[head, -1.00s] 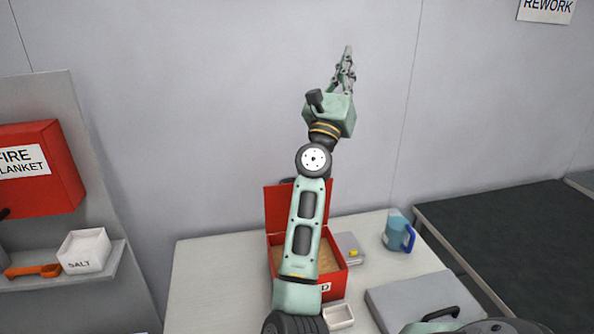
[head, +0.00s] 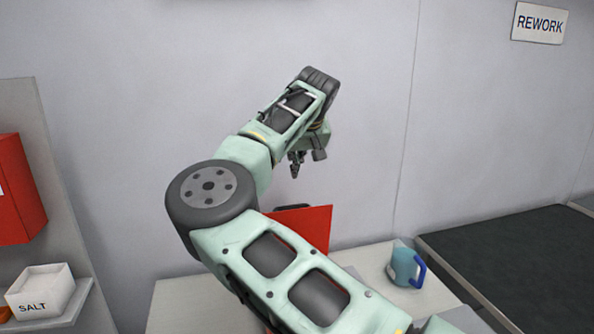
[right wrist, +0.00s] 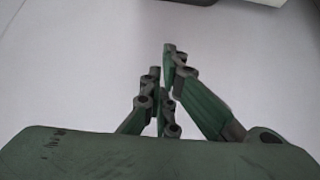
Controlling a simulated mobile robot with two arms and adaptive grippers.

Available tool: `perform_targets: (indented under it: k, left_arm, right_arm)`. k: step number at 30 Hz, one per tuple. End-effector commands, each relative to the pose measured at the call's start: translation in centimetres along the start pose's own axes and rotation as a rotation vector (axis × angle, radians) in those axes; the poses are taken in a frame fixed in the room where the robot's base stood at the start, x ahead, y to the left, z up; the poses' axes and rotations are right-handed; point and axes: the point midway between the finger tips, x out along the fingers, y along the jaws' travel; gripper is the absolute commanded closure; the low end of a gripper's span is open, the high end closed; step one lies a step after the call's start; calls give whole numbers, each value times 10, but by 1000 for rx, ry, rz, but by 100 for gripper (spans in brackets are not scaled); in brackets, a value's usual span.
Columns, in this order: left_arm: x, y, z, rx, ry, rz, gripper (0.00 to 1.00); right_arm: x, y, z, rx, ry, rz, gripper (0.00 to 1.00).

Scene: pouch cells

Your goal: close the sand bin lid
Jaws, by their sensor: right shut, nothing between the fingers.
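The red sand bin lid (head: 312,226) stands raised and open behind my right arm in the head view. The bin below it is almost wholly hidden by the arm. My right gripper (head: 295,170) hangs pointing down above the lid in the head view, apart from it in the picture. Its fingers also show in the right wrist view (right wrist: 165,70), closed together with nothing between them. I cannot tell its exact depth relative to the lid. My left gripper is out of view.
A white salt box (head: 40,292) and a red box (head: 18,195) are at the left. A dark surface (head: 510,250) lies at the right, and a grey wall is behind.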

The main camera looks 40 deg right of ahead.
Motion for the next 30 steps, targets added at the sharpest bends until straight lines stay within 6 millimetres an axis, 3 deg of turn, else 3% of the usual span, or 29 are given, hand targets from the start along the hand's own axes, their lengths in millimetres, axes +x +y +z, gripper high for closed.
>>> perform_targets:
  k: [11,21,30]
  left_arm:
    - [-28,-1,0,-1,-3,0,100]
    - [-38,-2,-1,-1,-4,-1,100]
    - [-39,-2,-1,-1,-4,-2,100]
  right_arm:
    - [80,3,0,-3,-6,6,100]
    - [70,2,32,-1,-2,7,100]
    - [69,2,39,-1,-1,6,100]
